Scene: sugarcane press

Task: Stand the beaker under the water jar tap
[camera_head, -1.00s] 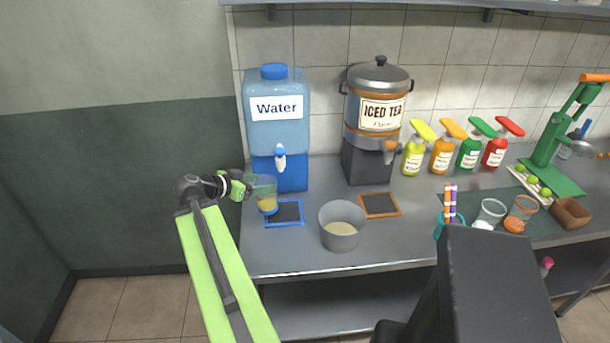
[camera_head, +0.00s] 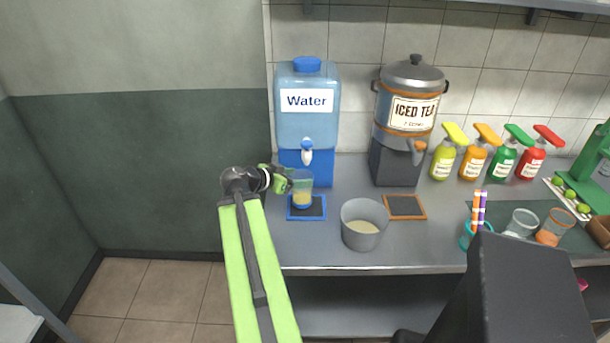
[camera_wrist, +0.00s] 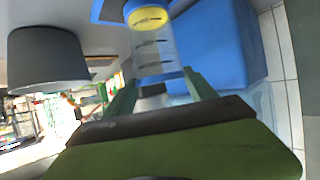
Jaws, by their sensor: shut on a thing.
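The beaker (camera_head: 302,188) is clear, with yellow liquid at its bottom. My gripper (camera_head: 286,181) is shut on it from the left. In the wrist view the beaker (camera_wrist: 150,45) stretches out beyond the two green fingers of my gripper (camera_wrist: 160,88). The water jar (camera_head: 306,115) is blue, with a white "Water" label and a white and blue tap (camera_head: 307,154) low on its front. The beaker is below and in front of the tap, over the blue-edged dark mat (camera_head: 307,216). I cannot tell whether its base touches the mat.
A grey pot (camera_head: 363,238) stands right of the mat and also shows in the wrist view (camera_wrist: 45,60). The iced tea urn (camera_head: 409,120), with an orange-edged mat (camera_head: 405,216) before it, is farther right. Several coloured bottles (camera_head: 473,160) stand beyond.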

